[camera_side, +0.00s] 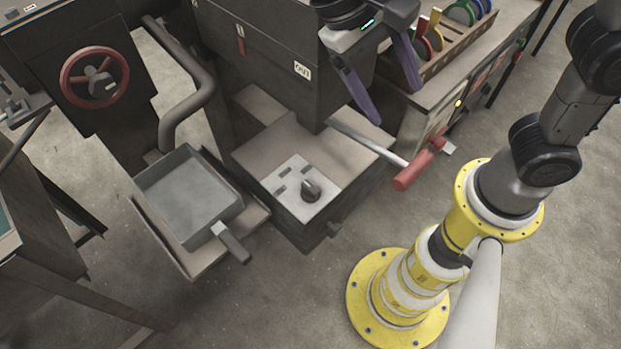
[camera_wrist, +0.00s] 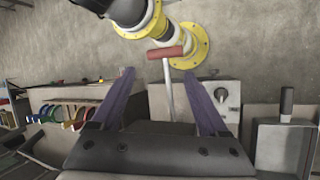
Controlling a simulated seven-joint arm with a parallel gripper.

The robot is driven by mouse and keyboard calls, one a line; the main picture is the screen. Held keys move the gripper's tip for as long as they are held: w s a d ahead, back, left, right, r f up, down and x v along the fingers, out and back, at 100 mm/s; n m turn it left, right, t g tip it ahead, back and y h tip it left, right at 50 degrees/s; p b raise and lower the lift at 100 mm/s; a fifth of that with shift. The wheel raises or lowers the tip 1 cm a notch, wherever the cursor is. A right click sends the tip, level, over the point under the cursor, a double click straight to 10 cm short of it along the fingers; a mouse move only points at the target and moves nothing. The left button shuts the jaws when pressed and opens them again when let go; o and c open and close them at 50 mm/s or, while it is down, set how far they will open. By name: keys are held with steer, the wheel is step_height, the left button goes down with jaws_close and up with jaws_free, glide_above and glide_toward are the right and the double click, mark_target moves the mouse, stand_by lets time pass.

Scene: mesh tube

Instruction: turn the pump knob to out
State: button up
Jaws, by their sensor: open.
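The pump knob (camera_side: 311,188) is a dark grey knob on a light plate (camera_side: 290,205) with several dark marks, on top of a low grey-brown box. The knob also shows in the wrist view (camera_wrist: 220,94), right of my gripper's fingers. Which mark it points at is too small to tell. My gripper (camera_side: 387,98) is open and empty, with two purple fingers spread apart. It is above and to the right of the knob in the side view, well apart from it. In the wrist view the open fingers (camera_wrist: 161,99) frame a red-handled lever.
The lever with the red handle (camera_side: 412,171) sticks out right of the box. A grey tray (camera_side: 190,190) with a handle stands left. A red wheel (camera_side: 95,77) is at upper left. A rack of coloured discs (camera_side: 440,45) stands behind. A cabinet labelled OUT (camera_side: 302,69) rises behind the knob.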

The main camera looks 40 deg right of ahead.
steer(key=w+a+f+n+t+y, duration=0.1)
steer(key=w+a+f+n+t, duration=0.15)
steer(key=a+f+n, duration=0.35)
steer(key=n+t+y, duration=0.2)
steer(key=n, duration=0.8)
glide_above(311, 187)
steer(key=shift+g, duration=0.25)
step_height(311, 187, down, 6)
steer(key=shift+a+f, duration=0.15)
steer(key=shift+f, duration=0.05)
steer(key=shift+f+n, duration=0.25)
steer(key=shift+n, duration=0.55)
steer(key=n, duration=0.2)
steer(key=shift+f+n+t+y, duration=0.2)
steer(key=shift+n+t+y, duration=0.1)
steer(key=shift+n+t, duration=0.1)
steer(key=shift+f, duration=0.4)
step_height(311, 187, down, 7)
steer(key=shift+r, duration=0.1)
jaws_close()
